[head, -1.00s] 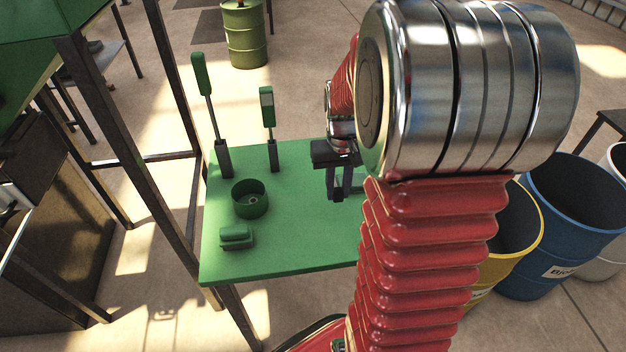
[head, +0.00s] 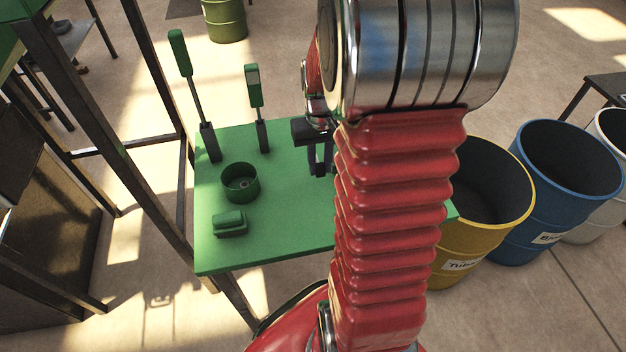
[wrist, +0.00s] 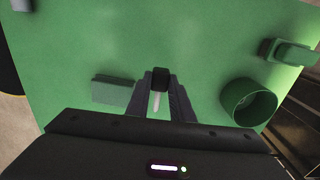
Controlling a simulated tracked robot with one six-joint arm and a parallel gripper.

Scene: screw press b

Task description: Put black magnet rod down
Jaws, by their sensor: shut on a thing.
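The black magnet rod shows in the wrist view as a black end piece (wrist: 161,78) with a pale shaft below it, between the fingertips. My gripper (wrist: 160,88) is shut on it, over the green table (wrist: 200,50). In the head view my gripper (head: 320,170) hangs over the table's back part, right of the green cup. The rod cannot be made out there. I cannot tell whether it touches the table.
A round green cup (head: 240,182) and a small green block (head: 229,223) stand at left on the table. Another green block (wrist: 115,92) is beside my gripper. Yellow (head: 480,210) and blue (head: 565,190) barrels stand right.

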